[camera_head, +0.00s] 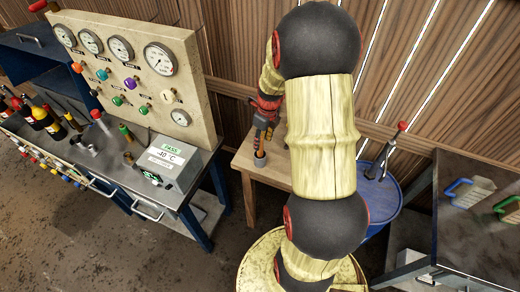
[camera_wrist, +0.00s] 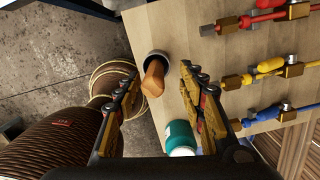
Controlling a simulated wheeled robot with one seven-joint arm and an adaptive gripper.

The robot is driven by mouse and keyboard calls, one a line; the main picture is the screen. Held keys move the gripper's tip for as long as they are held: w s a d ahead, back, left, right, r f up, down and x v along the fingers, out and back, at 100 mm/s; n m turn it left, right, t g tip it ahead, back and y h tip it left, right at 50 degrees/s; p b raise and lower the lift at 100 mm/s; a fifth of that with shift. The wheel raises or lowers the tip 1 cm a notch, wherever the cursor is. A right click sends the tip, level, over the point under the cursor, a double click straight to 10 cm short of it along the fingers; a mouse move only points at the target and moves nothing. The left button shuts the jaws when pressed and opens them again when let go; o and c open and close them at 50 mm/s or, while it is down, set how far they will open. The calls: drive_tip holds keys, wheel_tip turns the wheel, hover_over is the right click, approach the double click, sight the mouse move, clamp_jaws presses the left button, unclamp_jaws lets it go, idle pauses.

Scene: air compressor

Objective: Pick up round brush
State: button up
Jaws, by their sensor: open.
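What looks like the round brush, an orange-brown wooden handle (camera_wrist: 154,78) with a dark grey round end or cup, is on the light wooden table (camera_wrist: 205,60) near its edge. In the head view a grey round piece (camera_head: 259,158) shows there, just below my gripper (camera_head: 265,125). In the wrist view my gripper (camera_wrist: 158,72) is open, one finger on each side of the handle with a gap on both sides. I see no contact. My arm hides much of the table in the head view.
A teal jar (camera_wrist: 180,138) stands close to the right finger. In the head view, a gauge panel (camera_head: 140,70) is left and a blue barrel (camera_head: 382,200) right.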

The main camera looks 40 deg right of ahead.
sight(260, 151)
drive_tip(key=f, duration=0.2)
drive_tip(key=a+f, duration=0.1)
drive_tip(key=f, duration=0.1)
drive_tip(key=shift+w+b, duration=0.25)
drive_tip(key=shift+b, duration=0.1)
drive_tip(key=shift+w+d+f, duration=0.1)
drive_tip(key=shift+f, duration=0.35)
drive_tip(key=shift+c, duration=0.2)
clamp_jaws()
